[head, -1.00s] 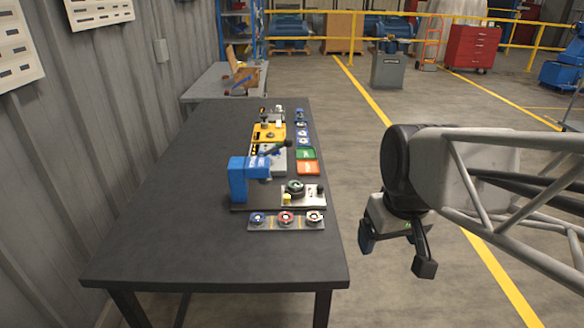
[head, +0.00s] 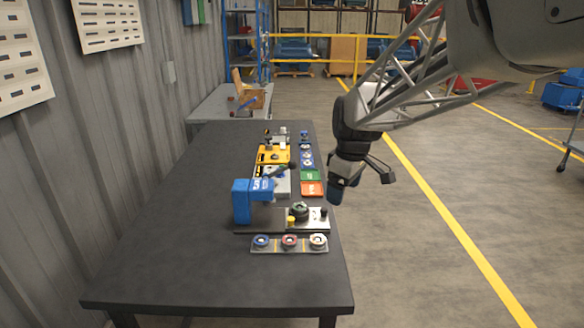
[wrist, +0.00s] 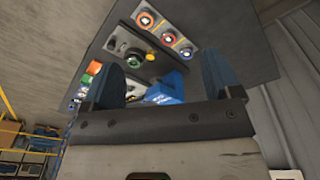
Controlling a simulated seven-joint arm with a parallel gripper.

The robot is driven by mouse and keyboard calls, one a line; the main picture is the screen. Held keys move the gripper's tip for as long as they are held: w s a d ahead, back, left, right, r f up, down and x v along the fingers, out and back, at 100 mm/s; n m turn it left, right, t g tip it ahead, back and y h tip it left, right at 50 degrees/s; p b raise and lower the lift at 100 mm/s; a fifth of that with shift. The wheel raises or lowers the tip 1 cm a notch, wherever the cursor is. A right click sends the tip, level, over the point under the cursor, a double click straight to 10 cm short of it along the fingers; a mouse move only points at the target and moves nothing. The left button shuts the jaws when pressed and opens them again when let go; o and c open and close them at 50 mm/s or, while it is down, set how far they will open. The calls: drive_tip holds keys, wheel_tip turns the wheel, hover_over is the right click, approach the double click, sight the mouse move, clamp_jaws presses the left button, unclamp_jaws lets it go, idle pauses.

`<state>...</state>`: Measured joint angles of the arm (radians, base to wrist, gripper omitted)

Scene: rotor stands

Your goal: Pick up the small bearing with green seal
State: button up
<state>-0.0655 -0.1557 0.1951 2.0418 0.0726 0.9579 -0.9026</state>
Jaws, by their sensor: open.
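My gripper (head: 362,180) is open and empty, in the air just off the table's right edge, beside the orange and green pads. In the wrist view its two dark blue fingers (wrist: 165,80) stand apart, with the table beyond them. A dark green round part (head: 300,210) sits on the fixture plate near the blue block; it also shows in the wrist view (wrist: 134,60). I cannot tell whether it is the bearing with green seal. The front tray (head: 275,250) holds a blue-ringed bearing (head: 261,241), a red-ringed one (head: 289,241) and an orange-looking one (head: 318,241).
Behind are a yellow fixture (head: 270,155), an orange pad (head: 311,189), a green pad (head: 310,175) and a row of small blue-and-white parts (head: 307,158). The table's (head: 180,240) left and front are bare.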

drive_tip(key=w+a+f+n, duration=0.2)
drive_tip(key=w+f+n, duration=0.1)
drive_tip(key=w, duration=0.4)
drive_tip(key=w+a+f+n, duration=0.2)
drive_tip(key=w+f, duration=0.1)
drive_tip(key=w, duration=0.4)
drive_tip(key=n+g, duration=0.1)
drive_tip(key=n, duration=0.4)
approach(299, 207)
drive_tip(key=shift+w+d+f+y, duration=0.2)
drive_tip(key=shift+d+f+y, duration=0.1)
drive_tip(key=shift+f, duration=0.15)
drive_tip(key=shift+a+f, duration=0.15)
drive_tip(key=shift+f, duration=1.15)
drive_tip(key=shift+s+a+f, duration=0.1)
drive_tip(key=shift+a+f, duration=0.05)
drive_tip(key=shift+f, duration=1.1)
drive_tip(key=shift+s+a+f, duration=0.1)
drive_tip(key=shift+a+f, duration=0.1)
drive_tip(key=shift+f, duration=1.1)
